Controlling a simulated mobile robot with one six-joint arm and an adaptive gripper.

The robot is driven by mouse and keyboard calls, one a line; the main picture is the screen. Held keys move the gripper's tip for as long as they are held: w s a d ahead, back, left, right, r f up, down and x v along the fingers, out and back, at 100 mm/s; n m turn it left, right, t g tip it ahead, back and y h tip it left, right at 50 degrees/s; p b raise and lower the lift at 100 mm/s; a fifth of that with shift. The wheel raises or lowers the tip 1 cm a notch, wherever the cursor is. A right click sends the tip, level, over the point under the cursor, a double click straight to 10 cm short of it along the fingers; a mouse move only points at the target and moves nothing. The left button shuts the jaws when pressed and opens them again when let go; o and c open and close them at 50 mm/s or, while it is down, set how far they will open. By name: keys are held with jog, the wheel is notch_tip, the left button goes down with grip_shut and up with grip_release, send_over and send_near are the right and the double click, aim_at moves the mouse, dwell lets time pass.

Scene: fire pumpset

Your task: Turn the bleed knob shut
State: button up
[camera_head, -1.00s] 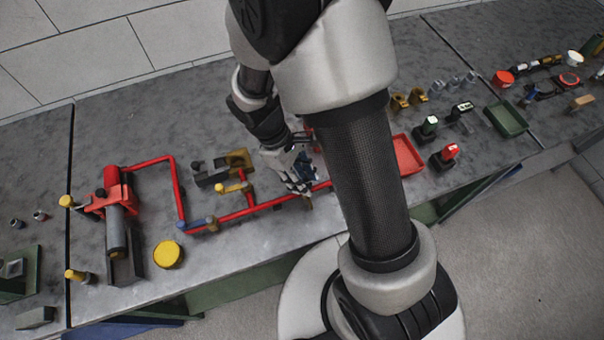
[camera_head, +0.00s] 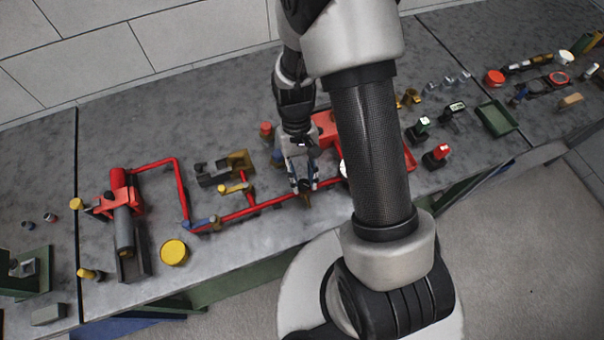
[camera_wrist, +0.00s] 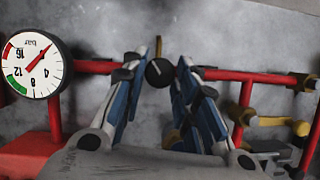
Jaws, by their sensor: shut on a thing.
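The bleed knob (camera_wrist: 158,72) is a small round black knob with a pale pointer line, seen between my fingertips in the wrist view. A brass piece (camera_wrist: 158,46) shows just beyond it. My gripper (camera_wrist: 163,68) has a blue-and-black finger on each side of the knob and is shut on it. In the head view my gripper (camera_head: 303,188) reaches down at the red pipe (camera_head: 248,208); the knob itself is hidden there by the fingers.
A pressure gauge (camera_wrist: 36,66) stands left of my fingers in the wrist view. Yellow-handled valve fittings (camera_wrist: 290,123) are on the right. In the head view a red pump body (camera_head: 324,128) sits behind my gripper. A yellow round cap (camera_head: 174,252) lies on the bench at left.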

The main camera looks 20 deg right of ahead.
jog(key=m, duration=0.2)
jog(key=m+y, duration=0.1)
jog(key=shift+s+d+m+t+p, duration=0.1)
jog(key=shift+d+m+t+p, duration=0.1)
jog(key=shift+m+t+p, duration=0.15)
jog(key=shift+m+t+y, duration=0.25)
jog(key=shift+m+y, duration=0.55)
jog(key=shift+m, duration=1.05)
jog(key=o, duration=1.1)
jog(key=shift+c, duration=0.2)
jog(key=v, duration=1.2)
jog(key=shift+s, duration=0.2)
jog(key=shift+d, duration=0.1)
